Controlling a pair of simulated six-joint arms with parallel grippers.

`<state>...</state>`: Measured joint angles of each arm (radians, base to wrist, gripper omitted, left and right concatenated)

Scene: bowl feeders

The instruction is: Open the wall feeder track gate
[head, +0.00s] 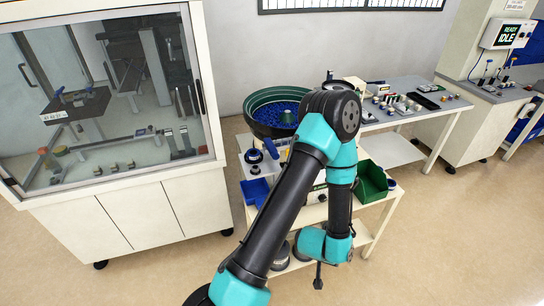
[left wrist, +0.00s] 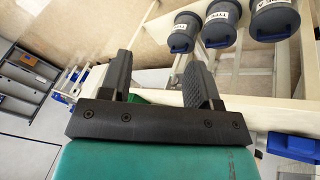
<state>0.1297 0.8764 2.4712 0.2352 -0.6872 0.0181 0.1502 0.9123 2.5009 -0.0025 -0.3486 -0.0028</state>
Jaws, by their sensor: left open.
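The bowl feeder near the wall (head: 262,128) has a dark green rim and blue parts inside. It stands on a white cart, partly behind my left arm. A blue lever-like piece (head: 270,148) shows in front of the bowl; I cannot tell whether it is the track gate. The rest of the track is hidden by the arm. In the left wrist view my left gripper (left wrist: 158,66) is open and empty, its two dark fingers apart, with the cart frame beyond them. In the head view the arm bends down in front of the cart, and its fingers are not clear. My right gripper is not in view.
A glass-fronted cabinet (head: 112,185) stands at left. The cart carries a blue bin (head: 254,190) and a green bin (head: 373,183). Labelled canisters, one of them grey-blue (left wrist: 184,32), show in the left wrist view. A bench (head: 420,82) with small parts is behind right. Open floor lies at right.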

